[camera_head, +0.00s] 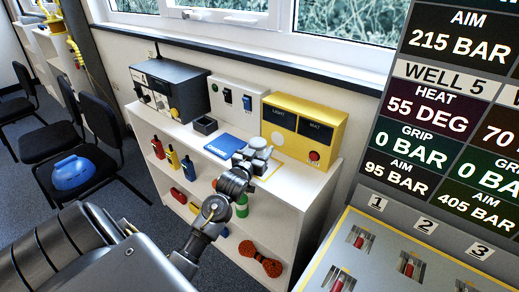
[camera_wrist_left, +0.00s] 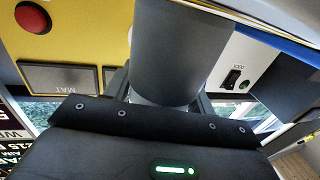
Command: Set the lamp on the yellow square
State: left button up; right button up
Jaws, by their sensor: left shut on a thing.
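The lamp shows in the left wrist view as a plain dark grey cylinder (camera_wrist_left: 168,50) between the two fingers. My left gripper (camera_head: 252,160) is shut on it over the right part of the white shelf top. In the head view the gripper and wrist hide most of what is held. The yellow square (camera_head: 277,168) is an outline on the shelf top, partly hidden by the gripper. The gripper is over or beside its left part. I cannot tell whether the lamp's base touches the shelf. My right gripper is not in view.
Behind the gripper stands a yellow box (camera_head: 318,118) with a red button. Left of it are a white switch box (camera_head: 237,103) and a dark grey box (camera_head: 182,90). A blue book (camera_head: 222,143) and a small black tray (camera_head: 204,126) lie on the white shelf (camera_head: 160,122).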

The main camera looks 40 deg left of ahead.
pick_arm(q)
jog(key=o, duration=0.8)
jog(key=shift+f, duration=0.2)
jog(key=shift+c, duration=0.2)
jog(key=o, duration=0.5)
jog(key=shift+c, duration=0.2)
jog(key=shift+r, duration=0.3)
jog(key=b+v, duration=0.1)
jog(key=v, duration=1.1)
jog(key=shift+o, duration=0.3)
jog(key=shift+w+a+r+p, duration=0.1)
jog(key=shift+w+r+p, duration=0.2)
jog(key=shift+r+p, duration=0.25)
jog(key=shift+w+a+r+p, duration=0.1)
jog(key=shift+w+r+p, duration=0.15)
jog(key=shift+r+p, duration=0.3)
jog(key=shift+p+x, duration=0.3)
jog(key=shift+x, duration=2.7)
